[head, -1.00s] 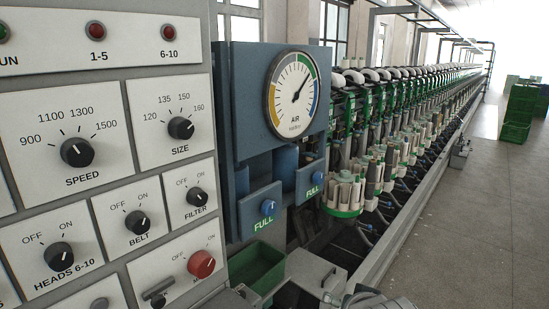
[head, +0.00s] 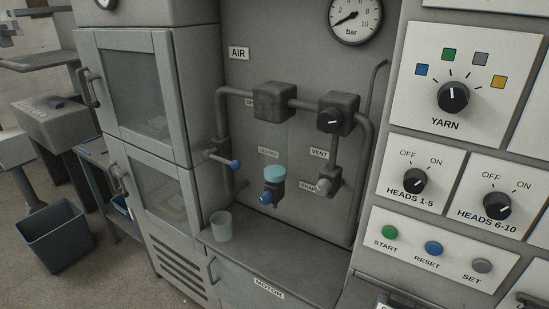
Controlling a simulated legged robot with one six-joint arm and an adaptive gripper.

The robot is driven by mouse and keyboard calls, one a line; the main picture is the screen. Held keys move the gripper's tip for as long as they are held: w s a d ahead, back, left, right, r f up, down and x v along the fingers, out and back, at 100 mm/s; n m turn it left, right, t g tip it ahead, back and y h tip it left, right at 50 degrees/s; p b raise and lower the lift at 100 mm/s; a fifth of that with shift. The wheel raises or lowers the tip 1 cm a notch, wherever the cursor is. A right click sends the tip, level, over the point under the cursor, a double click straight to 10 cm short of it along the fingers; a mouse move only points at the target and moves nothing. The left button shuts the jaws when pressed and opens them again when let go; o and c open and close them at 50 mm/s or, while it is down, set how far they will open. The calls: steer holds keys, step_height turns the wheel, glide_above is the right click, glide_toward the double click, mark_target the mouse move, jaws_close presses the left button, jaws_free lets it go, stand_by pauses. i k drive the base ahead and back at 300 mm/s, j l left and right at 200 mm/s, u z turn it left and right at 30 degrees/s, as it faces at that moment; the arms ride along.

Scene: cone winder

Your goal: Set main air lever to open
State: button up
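A lever with a pale shaft and a blue tip (head: 234,164) shows in the head view. It sits on the left vertical pipe (head: 224,125) under the AIR label (head: 239,53). The lever sticks out roughly level across the pipe, tilted slightly down to the right. A small label (head: 250,102) above it is partly hidden by the pipework, and a faint label (head: 268,152) lies to its right; I cannot read either surely. The round bar gauge (head: 355,15) is cut by the top edge, its needle pointing low left. My gripper is not in view.
A black VENT knob (head: 332,120), a blue-capped filter bowl (head: 274,176) and a clear cup (head: 221,225) on the ledge (head: 275,245) are close by. Cabinet doors (head: 130,85) stand left; a control panel (head: 447,140) stands right. A bin (head: 57,236) is on the floor.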

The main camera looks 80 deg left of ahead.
mark_target(235, 165)
steer(key=u, duration=3.15)
steer(key=i+z, duration=0.1)
steer(key=i, duration=0.85)
